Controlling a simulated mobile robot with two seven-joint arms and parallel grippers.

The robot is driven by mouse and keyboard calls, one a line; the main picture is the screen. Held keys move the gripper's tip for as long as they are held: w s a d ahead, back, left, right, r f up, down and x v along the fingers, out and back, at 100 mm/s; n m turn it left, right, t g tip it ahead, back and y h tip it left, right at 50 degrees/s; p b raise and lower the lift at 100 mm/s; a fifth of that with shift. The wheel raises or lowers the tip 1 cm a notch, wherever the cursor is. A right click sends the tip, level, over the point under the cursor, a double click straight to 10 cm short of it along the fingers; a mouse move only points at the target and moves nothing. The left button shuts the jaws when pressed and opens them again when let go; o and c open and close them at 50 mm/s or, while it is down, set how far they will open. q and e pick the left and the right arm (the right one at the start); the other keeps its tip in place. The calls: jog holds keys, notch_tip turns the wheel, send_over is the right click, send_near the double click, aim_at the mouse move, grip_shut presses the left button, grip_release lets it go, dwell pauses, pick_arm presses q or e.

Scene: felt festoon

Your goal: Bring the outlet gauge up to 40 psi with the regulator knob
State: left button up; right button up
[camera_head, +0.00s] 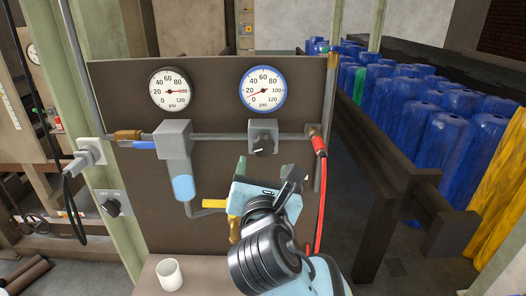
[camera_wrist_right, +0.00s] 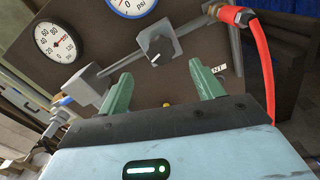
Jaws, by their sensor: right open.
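The regulator knob (camera_head: 263,146) is black and sits on the front of a grey block on the brown panel; it also shows in the right wrist view (camera_wrist_right: 157,46). Above it is the blue-rimmed gauge (camera_head: 263,91), its red needle at lower left, between 0 and 20 psi. A black-rimmed gauge (camera_head: 170,89) to its left has its needle pointing right, near 100. Neither gauge has a readable inlet or outlet label. My right gripper (camera_wrist_right: 163,86) is open and empty, its green fingers below the knob and apart from it. My left gripper is not in view.
A red hose (camera_head: 321,195) hangs right of the regulator. A grey block with a blue-bottomed bowl (camera_head: 184,187) is left of it. A yellow fitting (camera_head: 208,206) sits beside my gripper. A white cup (camera_head: 170,274) stands below. A switch (camera_head: 112,207) is at left.

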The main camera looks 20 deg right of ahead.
aim_at(265, 148)
jog(key=shift+x, duration=3.9)
jog(key=c, duration=1)
jog(key=shift+m, duration=0.4)
jog(key=m, duration=0.3)
jog(key=shift+f+m, duration=0.1)
jog(key=shift+m, duration=0.3)
jog(key=m, duration=0.4)
jog(key=shift+d+m, duration=0.1)
jog(key=shift+m, duration=0.3)
